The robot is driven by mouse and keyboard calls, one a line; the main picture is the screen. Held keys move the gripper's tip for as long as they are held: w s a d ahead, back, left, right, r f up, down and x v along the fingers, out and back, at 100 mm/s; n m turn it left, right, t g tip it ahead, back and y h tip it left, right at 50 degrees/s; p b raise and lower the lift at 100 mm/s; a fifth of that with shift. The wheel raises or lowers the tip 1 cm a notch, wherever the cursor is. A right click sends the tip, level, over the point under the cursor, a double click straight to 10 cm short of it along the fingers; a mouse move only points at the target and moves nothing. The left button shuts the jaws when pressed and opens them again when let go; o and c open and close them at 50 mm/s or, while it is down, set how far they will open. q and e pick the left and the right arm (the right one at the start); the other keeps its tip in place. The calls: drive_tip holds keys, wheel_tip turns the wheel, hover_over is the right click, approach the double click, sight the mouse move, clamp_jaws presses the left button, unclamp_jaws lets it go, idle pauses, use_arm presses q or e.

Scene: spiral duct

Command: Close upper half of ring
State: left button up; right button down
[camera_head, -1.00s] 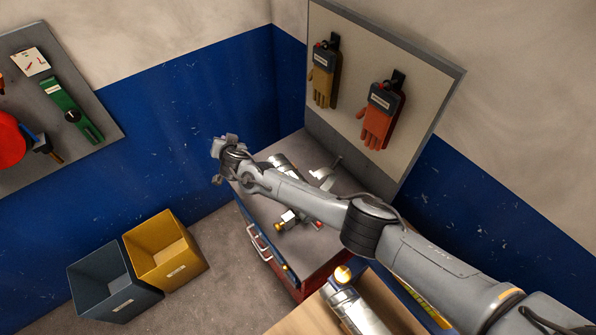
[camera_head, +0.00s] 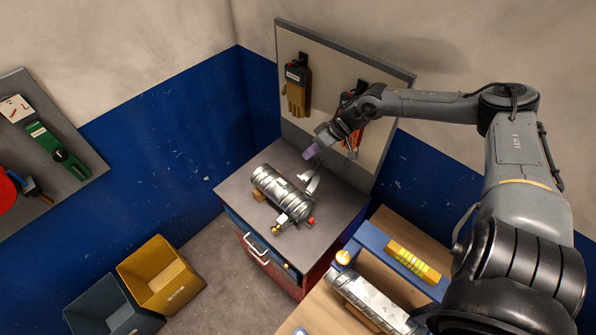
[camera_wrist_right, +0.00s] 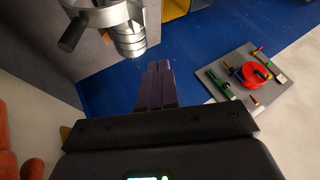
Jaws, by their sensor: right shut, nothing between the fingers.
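A silver spiral duct (camera_head: 275,187) lies on the grey top of a cabinet (camera_head: 240,180). A ring (camera_head: 312,182) stands at the duct's right end, its pale curved upper half raised and swung open. In the right wrist view the ring (camera_wrist_right: 118,17) is a grey band at upper left with a dark handle, beside the ribbed duct end (camera_wrist_right: 130,40). My right gripper (camera_head: 310,152) is above and behind the ring, shut and empty, apart from it. Its closed fingers (camera_wrist_right: 156,72) show in the wrist view. My left gripper is not in view.
A valve-like fitting with a red end (camera_head: 310,221) sits at the duct's front. A glove board (camera_head: 345,60) stands close behind my right gripper. A second duct (camera_head: 365,300) lies on a wooden bench. Yellow (camera_head: 150,262) and grey bins stand on the floor.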

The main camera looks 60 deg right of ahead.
sight(317, 166)
drive_tip(key=s+d+f+g+h, duration=0.1)
drive_tip(key=s+d, duration=0.2)
drive_tip(key=s, duration=0.1)
drive_tip(key=s+b+x, duration=0.1)
drive_tip(key=b+x, duration=0.6)
drive_tip(key=x, duration=0.3)
drive_tip(key=shift+f, duration=0.45)
drive_tip(key=shift+a, duration=0.1)
drive_tip(key=shift+w+a+g, duration=0.1)
drive_tip(key=shift+w+g, duration=0.05)
drive_tip(key=shift+g, duration=0.15)
